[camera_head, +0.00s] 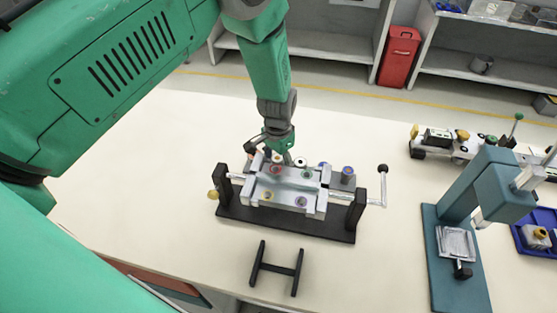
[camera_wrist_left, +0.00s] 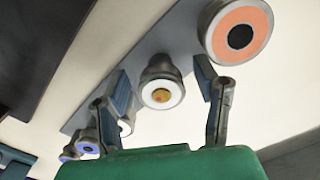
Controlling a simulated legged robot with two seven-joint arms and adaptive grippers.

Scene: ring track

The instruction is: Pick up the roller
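My left gripper (camera_head: 276,146) hangs at the back left of a silver fixture on a black base (camera_head: 285,222). In the left wrist view its two fingers (camera_wrist_left: 160,76) are spread apart. A roller with a white end ring and a yellow-orange centre (camera_wrist_left: 161,93) shows in the gap between them, and I cannot tell whether either finger touches it. A larger roller with an orange face and dark centre (camera_wrist_left: 240,32) is at upper right there. Smaller rollers, one with a blue ring (camera_wrist_left: 88,148), are at lower left, partly behind a finger. My right gripper is not in view.
A black H-shaped stand (camera_head: 276,269) lies in front of the fixture. The fixture's crank handle (camera_head: 383,185) sticks out at right. A teal press (camera_head: 455,235), a wheeled track car (camera_head: 450,142) and a blue tray (camera_head: 525,240) are further right. The table's left side is clear.

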